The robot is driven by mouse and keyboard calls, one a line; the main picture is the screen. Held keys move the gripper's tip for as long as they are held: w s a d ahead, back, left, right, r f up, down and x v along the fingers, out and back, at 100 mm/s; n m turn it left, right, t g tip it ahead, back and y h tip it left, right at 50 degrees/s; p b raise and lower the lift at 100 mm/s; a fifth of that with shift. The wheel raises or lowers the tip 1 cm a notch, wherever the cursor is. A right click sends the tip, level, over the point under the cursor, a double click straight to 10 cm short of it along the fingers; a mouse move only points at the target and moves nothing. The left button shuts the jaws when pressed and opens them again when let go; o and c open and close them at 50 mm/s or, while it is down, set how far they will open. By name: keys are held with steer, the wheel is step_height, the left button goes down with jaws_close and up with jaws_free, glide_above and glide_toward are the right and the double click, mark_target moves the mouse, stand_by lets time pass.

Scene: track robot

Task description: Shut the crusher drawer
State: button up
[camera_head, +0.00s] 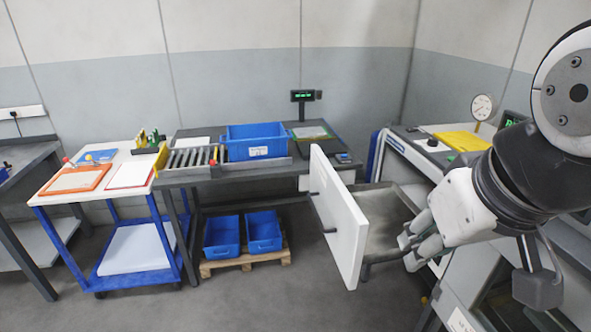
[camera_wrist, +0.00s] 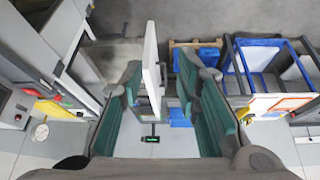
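The crusher drawer stands pulled out of the machine; its white front panel (camera_head: 338,215) faces left with dark handles, and its grey metal tray (camera_head: 385,215) lies behind the panel. My gripper (camera_head: 407,250) is at the near right side of the tray, pointing left toward it, apart from the front panel. In the wrist view the gripper (camera_wrist: 160,105) is open and empty, with teal pads far apart. The white panel (camera_wrist: 151,72) shows edge-on beyond and between the fingers. The crusher body (camera_head: 410,160) stands to the right of the drawer; my arm hides part of it.
A dark bench with a blue bin (camera_head: 255,140) stands behind the drawer. A blue trolley (camera_head: 110,215) stands at left. Blue bins on a pallet (camera_head: 245,262) sit on the floor. The floor left of the drawer front is clear. A dial gauge (camera_head: 483,106) stands on the right counter.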

steer(key=w+f+n+g+b, duration=0.1)
steer(key=w, duration=0.2)
steer(key=w+f+n+h, duration=0.1)
steer(key=w+f+n, duration=0.1)
steer(key=w, duration=0.1)
steer(key=w+f+n+g+b, duration=0.1)
steer(key=w, duration=0.2)
steer(key=shift+w+a+f+g+h+b, duration=0.15)
steer(key=shift+w+f+g+h+b, duration=0.15)
steer(key=shift+f+h, duration=0.1)
jaws_close()
steer(key=w+a+f+n+g+h+b, duration=0.1)
steer(key=w+a+f+n+h+b, duration=0.1)
steer(key=w+a+f+n, duration=0.45)
steer(key=w+a+f+n+h+b, duration=0.1)
steer(key=w+f+n+h+b, duration=0.2)
steer(key=w+f, duration=0.75)
steer(key=w+a+f+n+g+h+b, duration=0.1)
steer(key=w+a+f+n+h+b, duration=0.1)
steer(key=w+a+f+n, duration=0.65)
steer(key=m+p, duration=0.1)
steer(key=m, duration=0.2)
glide_toward(347, 262)
step_height(347, 262, down, 3)
steer(key=shift+s+d+p, duration=0.1)
steer(key=shift+d+p, duration=0.45)
steer(key=shift+d, duration=1.1)
